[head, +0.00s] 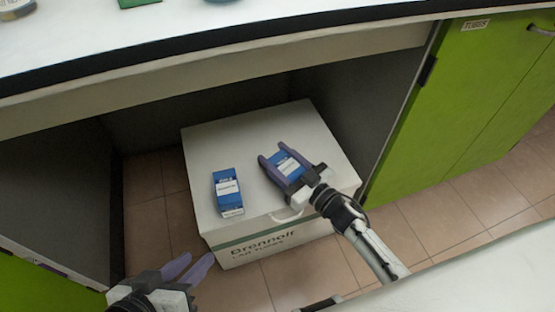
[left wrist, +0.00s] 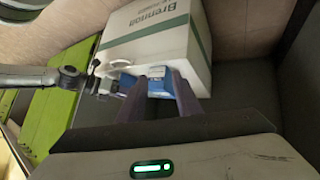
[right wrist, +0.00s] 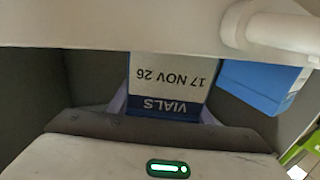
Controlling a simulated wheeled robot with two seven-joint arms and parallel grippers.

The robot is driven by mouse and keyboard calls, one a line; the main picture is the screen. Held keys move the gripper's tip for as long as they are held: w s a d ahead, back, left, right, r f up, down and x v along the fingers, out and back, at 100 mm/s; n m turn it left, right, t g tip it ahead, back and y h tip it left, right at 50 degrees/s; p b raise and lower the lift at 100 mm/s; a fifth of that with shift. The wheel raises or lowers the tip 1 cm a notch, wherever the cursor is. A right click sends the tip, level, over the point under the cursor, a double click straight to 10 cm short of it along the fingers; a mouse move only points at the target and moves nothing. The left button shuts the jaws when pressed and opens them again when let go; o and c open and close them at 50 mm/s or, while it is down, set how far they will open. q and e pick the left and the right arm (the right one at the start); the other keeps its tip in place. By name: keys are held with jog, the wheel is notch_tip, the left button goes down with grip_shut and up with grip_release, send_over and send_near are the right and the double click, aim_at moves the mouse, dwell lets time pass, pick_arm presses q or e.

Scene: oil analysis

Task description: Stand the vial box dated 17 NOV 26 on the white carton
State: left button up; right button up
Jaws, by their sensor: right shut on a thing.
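The white carton (head: 250,130) stands on the floor under the bench, flat top up, with "Brennoff" lettering on its front. My right gripper (head: 274,152) is shut on a blue and white vial box (head: 290,165) over the right part of the carton top. In the right wrist view the label of this vial box (right wrist: 172,78) reads "VIALS" and "17 NOV 26", upside down in the picture. I cannot tell whether its base touches the carton. My left gripper (head: 200,260) is open and empty, in front of the carton at lower left.
The bench top (head: 250,20) overhangs behind, and a green cabinet (head: 440,110) stands right.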

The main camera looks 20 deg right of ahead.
jog(key=o, duration=1.2)
pick_arm(q)
jog(key=shift+r, duration=0.1)
pick_arm(e)
jog(key=shift+o, duration=0.2)
jog(key=shift+r, duration=0.2)
jog(key=p+v, duration=0.3)
jog(key=v, duration=0.7)
jog(key=shift+s+d, duration=0.15)
jog(key=shift+s, duration=0.2)
jog(key=shift+s+d, duration=0.15)
jog(key=shift+s, duration=0.2)
pick_arm(q)
jog(key=shift+s+a+f+y, duration=0.2)
jog(key=shift+a+f+y, duration=0.15)
jog(key=shift+a, duration=0.15)
jog(key=shift+s+a+f+y, duration=0.2)
jog(key=shift+a+f+y, duration=0.1)
jog(key=shift+a, duration=0.2)
pick_arm(e)
jog(key=shift+s+d, duration=0.15)
jog(key=shift+s, duration=0.1)
